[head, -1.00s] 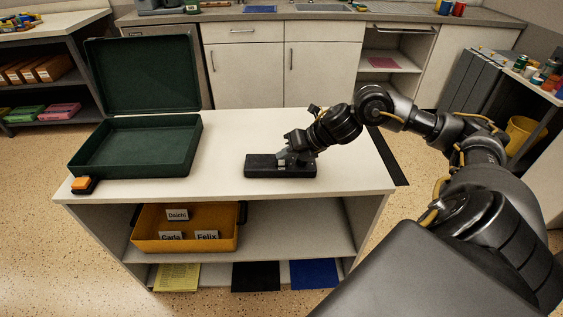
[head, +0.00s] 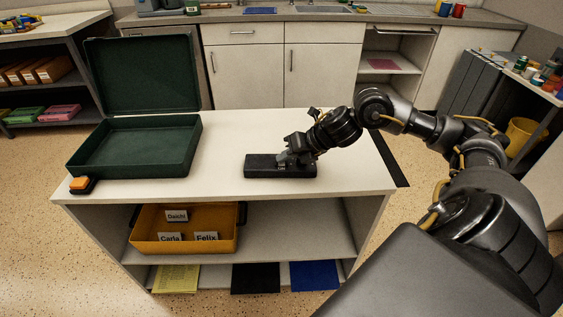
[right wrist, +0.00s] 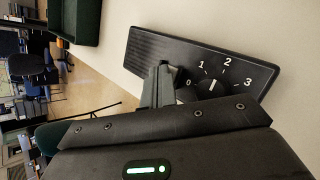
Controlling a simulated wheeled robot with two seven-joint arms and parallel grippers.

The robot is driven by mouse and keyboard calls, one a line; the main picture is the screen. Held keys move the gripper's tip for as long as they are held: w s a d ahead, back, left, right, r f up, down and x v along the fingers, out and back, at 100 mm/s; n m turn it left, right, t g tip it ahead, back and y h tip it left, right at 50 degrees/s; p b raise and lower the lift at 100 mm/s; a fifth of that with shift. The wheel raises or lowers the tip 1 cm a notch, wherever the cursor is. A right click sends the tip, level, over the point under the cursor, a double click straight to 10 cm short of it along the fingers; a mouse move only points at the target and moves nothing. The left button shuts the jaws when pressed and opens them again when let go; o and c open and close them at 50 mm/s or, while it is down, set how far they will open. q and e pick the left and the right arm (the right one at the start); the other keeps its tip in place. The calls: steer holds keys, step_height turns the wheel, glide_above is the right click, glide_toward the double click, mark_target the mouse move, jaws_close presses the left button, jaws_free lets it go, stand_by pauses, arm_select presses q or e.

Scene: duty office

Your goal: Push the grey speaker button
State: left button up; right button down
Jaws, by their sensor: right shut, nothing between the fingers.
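A black box-shaped speaker (head: 262,167) lies on the white table top. In the right wrist view the speaker (right wrist: 215,58) shows a ribbed grille and a dial (right wrist: 212,86) marked 0 to 3. My right gripper (head: 284,160) is shut and empty, its fingertips down at the speaker's top. In the right wrist view the fingertips (right wrist: 163,72) are over the speaker's near edge, between grille and dial. I cannot make out a grey button; the fingers may hide it. Whether they touch the speaker I cannot tell. My left gripper is not in view.
An open dark green case (head: 140,150) stands on the table's left. An orange button on a black base (head: 81,184) sits at the front left corner. A yellow bin (head: 190,245) with name cards is on the shelf below. The table (head: 220,190) is clear around the speaker.

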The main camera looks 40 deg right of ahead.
mark_target(285, 165)
steer(key=shift+r+p, duration=0.65)
steer(key=shift+r, duration=0.1)
step_height(285, 165, up, 6)
steer(key=p, duration=0.5)
stand_by(0.5)
